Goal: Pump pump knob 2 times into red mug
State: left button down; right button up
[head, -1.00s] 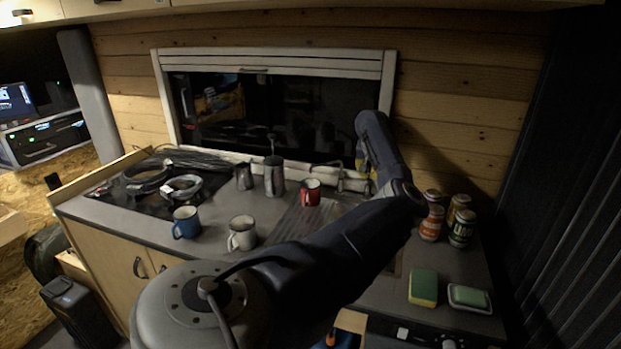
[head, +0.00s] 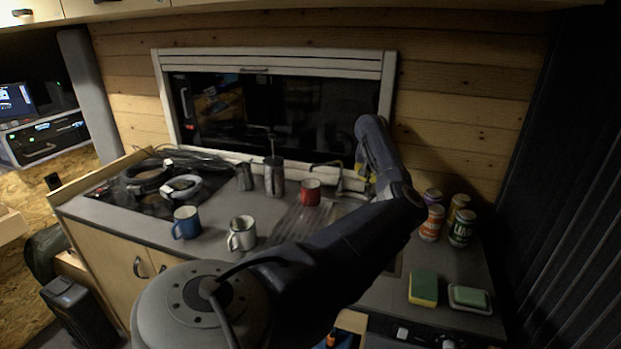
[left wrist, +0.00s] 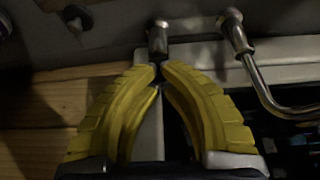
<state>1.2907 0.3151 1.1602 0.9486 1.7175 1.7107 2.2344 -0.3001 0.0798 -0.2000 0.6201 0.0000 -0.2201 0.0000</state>
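The red mug (head: 309,192) stands upright on the counter near the sink, left of my left gripper. My left gripper (head: 366,186) is mostly hidden behind its own arm in the head view, with a little yellow showing by the sink's back edge. In the left wrist view its yellow fingers (left wrist: 161,68) come together at the tips, with nothing seen between them. The tips are right at a short metal knob (left wrist: 158,38), likely the pump knob; I cannot tell whether they touch it. My right gripper is out of view.
A faucet with a bent spout (left wrist: 262,75) is beside the knob.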

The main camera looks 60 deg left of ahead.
pick_arm(q)
jog(key=shift+r, duration=3)
jog(key=shift+f, duration=0.25)
jog(key=shift+f, duration=3)
jog(key=shift+r, duration=3.25)
jog(key=shift+r, duration=0.1)
